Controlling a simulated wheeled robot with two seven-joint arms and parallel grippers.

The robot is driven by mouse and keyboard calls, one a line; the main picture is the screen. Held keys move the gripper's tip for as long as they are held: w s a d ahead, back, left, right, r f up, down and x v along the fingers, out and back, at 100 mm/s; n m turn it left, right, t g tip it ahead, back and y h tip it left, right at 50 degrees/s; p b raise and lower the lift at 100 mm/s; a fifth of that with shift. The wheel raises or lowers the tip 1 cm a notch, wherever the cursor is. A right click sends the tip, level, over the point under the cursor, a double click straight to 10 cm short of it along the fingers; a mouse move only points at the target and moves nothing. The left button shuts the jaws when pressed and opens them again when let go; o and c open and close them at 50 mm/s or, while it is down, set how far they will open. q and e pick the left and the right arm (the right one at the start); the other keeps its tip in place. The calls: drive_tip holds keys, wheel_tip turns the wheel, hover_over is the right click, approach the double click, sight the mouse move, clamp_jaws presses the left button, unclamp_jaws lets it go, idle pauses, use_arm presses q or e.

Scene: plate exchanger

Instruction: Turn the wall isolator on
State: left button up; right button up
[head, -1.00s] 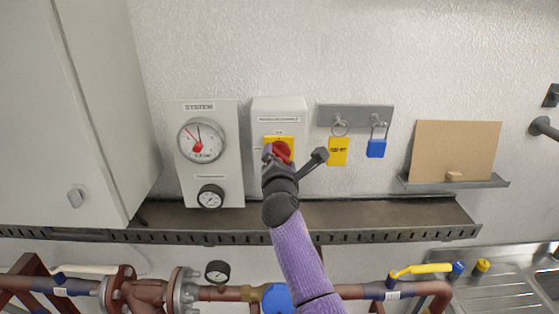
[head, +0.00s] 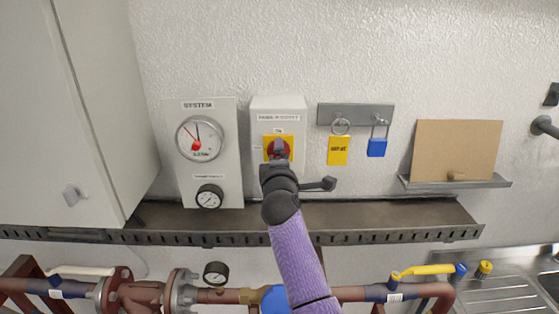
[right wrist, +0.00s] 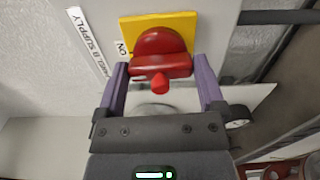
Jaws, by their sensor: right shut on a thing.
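The wall isolator is a pale box (head: 292,106) on the wall, with a yellow plate (head: 269,143) and a red rotary knob (head: 271,150). A small ON label sits above the plate. My right gripper (head: 279,162) is in front of the knob and partly covers it. In the right wrist view the red knob (right wrist: 160,62) lies between the two purple fingers of my right gripper (right wrist: 162,80), which is shut on it. The yellow plate (right wrist: 187,22) shows behind the knob, with the ON label on its left. The knob's exact angle is hard to tell. My left gripper is not in view.
A gauge panel (head: 226,184) is left of the isolator. A yellow tag (head: 338,151) and blue padlock (head: 376,148) hang at its right. A shelf (head: 390,213) runs below, with pipes (head: 350,293) under it. A cabinet (head: 95,120) stands far left.

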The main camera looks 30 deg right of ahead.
drive_tip(key=shift+f+m, duration=0.15)
drive_tip(key=shift+m, duration=0.15)
idle(0.4)
drive_tip(key=o, duration=1)
drive_tip(key=shift+c, duration=0.2)
drive_tip(key=v, duration=1)
drive_tip(key=shift+b, duration=0.35)
